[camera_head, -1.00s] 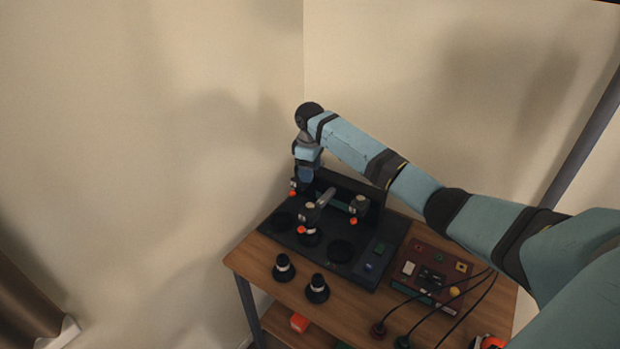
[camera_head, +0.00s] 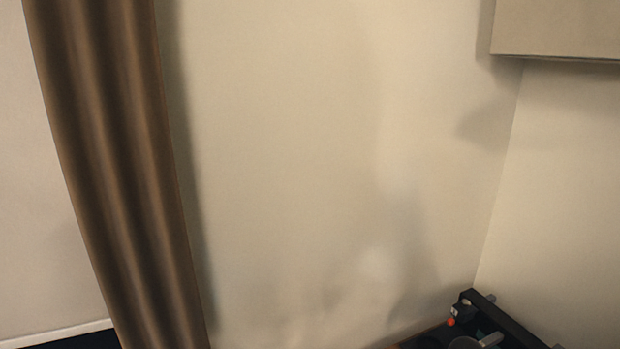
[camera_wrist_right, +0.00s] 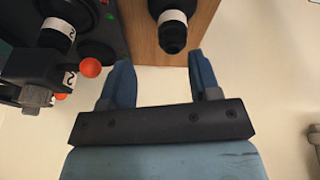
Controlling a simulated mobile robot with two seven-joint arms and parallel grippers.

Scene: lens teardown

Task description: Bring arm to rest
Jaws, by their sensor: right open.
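My right gripper (camera_wrist_right: 160,88) shows in the right wrist view with its two blue fingers spread apart and nothing between them. Ahead of the fingers, a black lens-like part (camera_wrist_right: 172,25) with a white band stands on the wooden table (camera_wrist_right: 147,40). Whether the fingers are level with it or above it, I cannot tell. My right arm and both grippers are out of the head view. My left gripper shows in no view.
A black fixture (camera_wrist_right: 112,20) with an orange knob (camera_wrist_right: 90,67) is at the left in the right wrist view. In the head view, part of the black fixture (camera_head: 510,322) shows at bottom right, and a brown curtain (camera_head: 115,170) hangs at left before a bare wall (camera_head: 330,150).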

